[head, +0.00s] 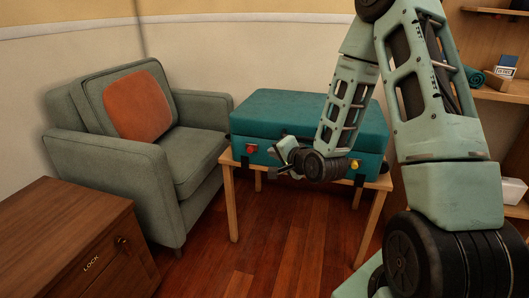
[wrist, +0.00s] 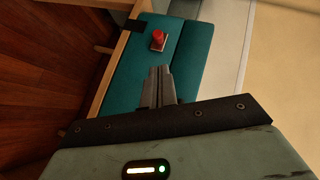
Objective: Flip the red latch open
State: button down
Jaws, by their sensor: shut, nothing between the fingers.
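A teal suitcase (head: 285,110) lies shut on a wooden stand. On its front face are a red latch (head: 252,148) at the left and a yellow latch (head: 354,164) at the right. In the wrist view the red latch (wrist: 158,38) sits on the teal suitcase (wrist: 185,60), a short way beyond my fingertips. My gripper (head: 272,172) is in front of the suitcase, to the right of the red latch and a little below it. In the wrist view my gripper (wrist: 159,72) has its fingers together and empty, apart from the latch.
The wooden stand (head: 232,200) has open floor (head: 270,260) in front. A grey-green armchair (head: 185,150) with an orange cushion (head: 138,105) stands to the left. A wooden cabinet (head: 70,235) marked LOCK is at the front left. Shelves (head: 505,97) are at the right.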

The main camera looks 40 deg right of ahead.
jog(key=b, duration=0.3)
send_near(248, 147)
jog(key=w, duration=0.1)
jog(key=w+d+f, duration=0.1)
jog(key=w, duration=0.1)
jog(key=shift+w+d+f, duration=0.2)
jog(key=shift+w, duration=0.1)
jog(key=shift+w+a+p, duration=0.3)
jog(key=shift+w+a, duration=0.9)
jog(key=shift+w, duration=0.25)
jog(key=shift+a+r, duration=0.1)
